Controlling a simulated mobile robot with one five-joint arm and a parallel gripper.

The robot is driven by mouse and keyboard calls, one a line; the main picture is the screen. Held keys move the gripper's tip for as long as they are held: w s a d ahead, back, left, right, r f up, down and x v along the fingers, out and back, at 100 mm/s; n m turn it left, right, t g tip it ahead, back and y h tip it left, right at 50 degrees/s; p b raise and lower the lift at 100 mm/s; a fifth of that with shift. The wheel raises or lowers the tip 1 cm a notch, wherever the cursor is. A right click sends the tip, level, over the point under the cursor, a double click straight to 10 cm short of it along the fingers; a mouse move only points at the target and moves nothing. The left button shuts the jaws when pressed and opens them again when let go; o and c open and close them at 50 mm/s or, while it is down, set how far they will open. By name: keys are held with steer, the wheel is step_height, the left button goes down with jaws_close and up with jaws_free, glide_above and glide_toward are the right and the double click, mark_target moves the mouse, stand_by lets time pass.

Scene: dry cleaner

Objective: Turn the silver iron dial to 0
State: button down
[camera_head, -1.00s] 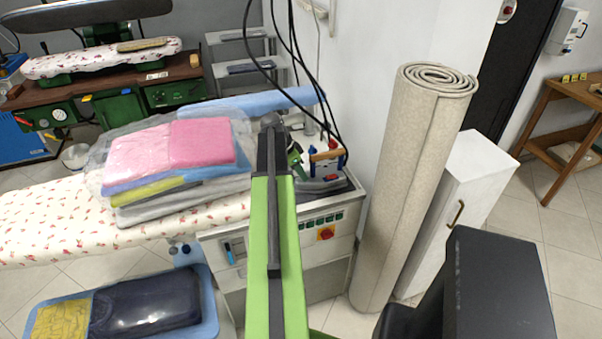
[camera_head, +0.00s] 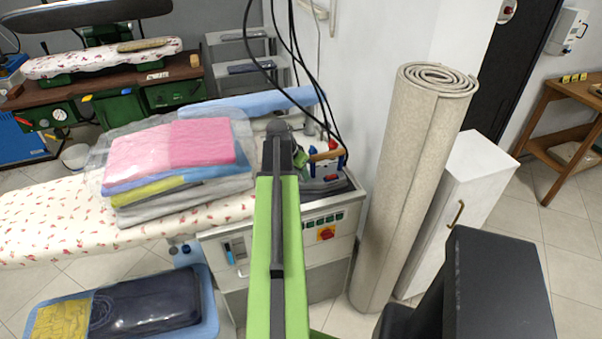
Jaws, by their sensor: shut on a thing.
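My gripper (camera_head: 301,158) shows only as a small green part just left of the handle, partly behind the arm. It is shut at the iron, on what appears to be its dial. The fingertips, the dial and its marks are hidden or too small to read.
Folded pink, yellow and blue clothes in plastic (camera_head: 172,155) lie on the floral ironing board (camera_head: 50,217) at left. Black cables hang above the iron. A rolled carpet (camera_head: 412,180) and a white cabinet (camera_head: 458,200) stand close on the right.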

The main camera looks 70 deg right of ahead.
steer(key=n, duration=0.2)
steer(key=n+t, duration=0.2)
steer(key=n, duration=0.1)
steer(key=shift+s+a+n+h, duration=0.1)
steer(key=shift+s+n+h, duration=0.15)
steer(key=shift+n+h, duration=0.05)
stand_by(0.4)
steer(key=c, duration=1.1)
jaws_free()
steer(key=shift+w, duration=0.1)
